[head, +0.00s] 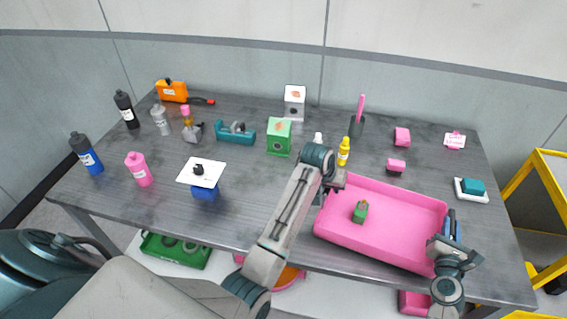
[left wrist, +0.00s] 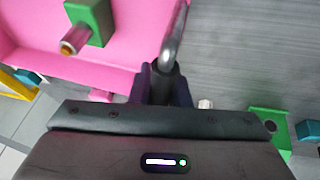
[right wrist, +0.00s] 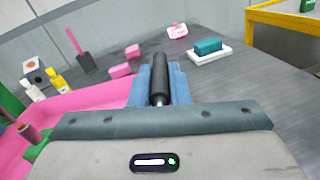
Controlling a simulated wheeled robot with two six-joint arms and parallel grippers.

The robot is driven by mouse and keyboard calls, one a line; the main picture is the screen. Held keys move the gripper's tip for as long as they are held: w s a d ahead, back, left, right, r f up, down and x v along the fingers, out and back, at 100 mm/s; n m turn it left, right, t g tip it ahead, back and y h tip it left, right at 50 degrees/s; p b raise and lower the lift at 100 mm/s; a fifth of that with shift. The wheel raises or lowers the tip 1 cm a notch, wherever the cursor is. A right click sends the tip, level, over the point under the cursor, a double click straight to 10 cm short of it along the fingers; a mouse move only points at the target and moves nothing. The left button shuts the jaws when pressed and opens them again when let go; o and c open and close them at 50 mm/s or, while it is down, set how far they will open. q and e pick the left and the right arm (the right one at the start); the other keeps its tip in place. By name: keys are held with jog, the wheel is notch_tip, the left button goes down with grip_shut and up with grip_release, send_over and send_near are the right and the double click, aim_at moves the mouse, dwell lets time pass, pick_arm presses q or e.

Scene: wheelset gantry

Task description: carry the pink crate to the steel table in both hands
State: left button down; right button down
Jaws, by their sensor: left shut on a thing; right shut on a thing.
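The pink crate (head: 395,240) is at the right front of the dark grey table (head: 260,215); I cannot tell whether it touches the top. A green block-like part (head: 360,212) with a brownish cylinder lies inside; it shows in the left wrist view (left wrist: 90,22). My left gripper (head: 333,181) is shut on the crate's left end, and the crate's wall (left wrist: 30,50) shows beside it in the left wrist view. My right gripper (head: 447,240) is shut on the crate's right end.
Several bottles and boxes fill the table's left half. A yellow frame (head: 545,190) stands beyond the right edge.

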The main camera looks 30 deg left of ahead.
pick_arm(q)
jog(key=shift+w+f+b, duration=0.15)
jog(key=shift+f+b, duration=0.3)
jog(key=shift+f, duration=0.2)
pick_arm(e)
jog(key=shift+w+f, duration=0.15)
jog(key=shift+f, duration=0.5)
pick_arm(q)
jog(key=shift+f+b, duration=0.65)
pick_arm(e)
jog(key=shift+f, duration=0.65)
pick_arm(q)
jog(key=c, duration=1.4)
grip_release()
jog(key=shift+r, duration=0.15)
pick_arm(e)
jog(key=c, duration=1.4)
grip_release()
jog(key=shift+r, duration=0.15)
pick_arm(q)
jog(key=shift+o, duration=0.2)
pick_arm(e)
jog(key=shift+o, duration=0.2)
jog(key=shift+s, duration=0.25)
pick_arm(q)
jog(key=v, duration=1.2)
pick_arm(e)
jog(key=s, duration=1.1)
jog(key=shift+s+d, duration=0.35)
jog(key=shift+d, duration=0.05)
